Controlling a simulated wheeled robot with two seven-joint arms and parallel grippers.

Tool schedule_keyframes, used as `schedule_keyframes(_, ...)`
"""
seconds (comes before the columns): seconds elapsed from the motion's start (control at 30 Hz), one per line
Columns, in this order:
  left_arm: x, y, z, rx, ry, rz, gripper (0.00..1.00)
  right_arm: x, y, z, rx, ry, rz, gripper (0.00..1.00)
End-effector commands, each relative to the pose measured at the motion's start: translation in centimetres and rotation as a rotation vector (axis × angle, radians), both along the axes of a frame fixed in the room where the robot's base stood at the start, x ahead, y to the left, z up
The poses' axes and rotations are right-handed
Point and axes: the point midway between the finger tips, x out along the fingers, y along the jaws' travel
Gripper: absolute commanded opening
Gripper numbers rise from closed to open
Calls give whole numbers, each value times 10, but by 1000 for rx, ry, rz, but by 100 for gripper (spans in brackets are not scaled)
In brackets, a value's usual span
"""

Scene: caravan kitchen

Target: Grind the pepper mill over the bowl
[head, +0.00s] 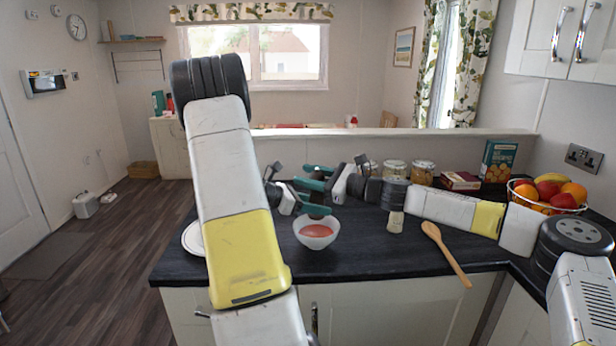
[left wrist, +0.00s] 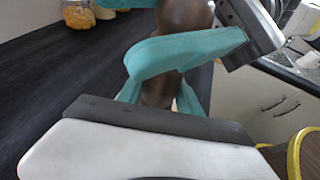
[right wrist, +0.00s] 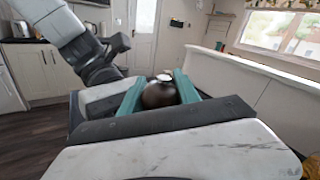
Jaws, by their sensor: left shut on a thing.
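The brown pepper mill (left wrist: 160,92) stands roughly upright in the left wrist view, its round head at the top edge. My left gripper (head: 308,208) is shut on the mill's lower body. My right gripper (head: 314,177) is above it, with teal fingers on both sides of the mill's head. In the right wrist view the dark head (right wrist: 160,95) with a silver knob sits between these fingers; whether they press on it is unclear. The white bowl (head: 317,243) with red contents is on the dark counter, just below the grippers in the head view.
A plate (head: 191,238) is partly hidden behind my left arm. Jars (head: 423,172), boxes (head: 499,160) and a fruit basket (head: 547,192) stand at the back right.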

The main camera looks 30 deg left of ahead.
Motion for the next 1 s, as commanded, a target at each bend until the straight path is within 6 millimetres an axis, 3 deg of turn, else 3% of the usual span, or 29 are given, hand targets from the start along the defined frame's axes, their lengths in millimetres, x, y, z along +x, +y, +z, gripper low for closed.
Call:
schedule_keyframes(0.47, 0, -1, 0, -1, 1, -2, 3, 2, 1, 1, 5, 2, -104, 0)
schedule_keyframes(1.0, 0, -1, 0, 0, 0, -4, 3, 13, -2, 0, -1, -3, -548, 0)
